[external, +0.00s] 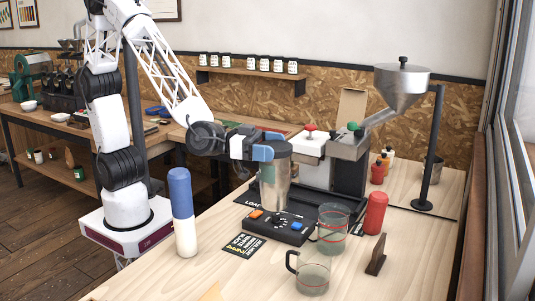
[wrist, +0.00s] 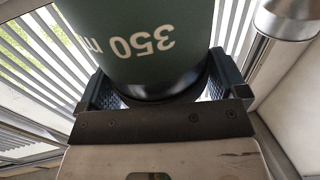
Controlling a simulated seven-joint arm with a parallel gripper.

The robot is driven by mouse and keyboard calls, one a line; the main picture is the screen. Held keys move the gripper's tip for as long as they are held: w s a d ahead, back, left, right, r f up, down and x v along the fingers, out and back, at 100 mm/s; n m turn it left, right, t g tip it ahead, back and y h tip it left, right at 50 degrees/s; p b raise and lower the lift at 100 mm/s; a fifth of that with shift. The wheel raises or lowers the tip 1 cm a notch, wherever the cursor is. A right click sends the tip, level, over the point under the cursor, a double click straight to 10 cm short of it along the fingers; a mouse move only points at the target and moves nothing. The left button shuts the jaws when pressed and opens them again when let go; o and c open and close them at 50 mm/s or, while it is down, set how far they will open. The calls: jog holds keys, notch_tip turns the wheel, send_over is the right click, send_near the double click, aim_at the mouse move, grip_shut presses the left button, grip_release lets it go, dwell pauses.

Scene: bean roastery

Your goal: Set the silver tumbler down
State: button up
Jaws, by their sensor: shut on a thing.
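The silver tumbler (external: 275,187) stands upright in my gripper (external: 268,146), which is shut on its upper part from the left. Its lower end is above or on the black tray area behind the control box (external: 283,227); I cannot tell whether it touches. In the wrist view the held tumbler (wrist: 150,45) looks dark green, with white "350 m" lettering that appears upside down. The dark jaws of my gripper (wrist: 155,90) sit on both sides of it, near a black band.
A glass beaker (external: 333,230), glass mug (external: 312,277), red bottle (external: 375,213) and blue-and-white bottle (external: 183,212) stand close by on the wooden table. A machine (external: 345,160) and a steel hopper (external: 402,85) are behind.

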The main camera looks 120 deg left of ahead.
jog(key=a+f+n+g+y, duration=0.1)
jog(key=a+n+y, duration=0.1)
jog(key=a, duration=0.8)
jog(key=s+a+f+n+g+y, duration=0.1)
jog(key=a+f+n+y, duration=0.1)
jog(key=a, duration=0.9)
jog(key=shift+s+y, duration=0.25)
jog(key=shift+y, duration=0.65)
notch_tip(320, 180, down, 6)
jog(key=shift+f, duration=0.15)
jog(key=shift+f, duration=1.95)
jog(key=o, duration=1)
jog(key=shift+o, duration=0.2)
jog(key=v, duration=1.2)
jog(key=shift+r, duration=0.25)
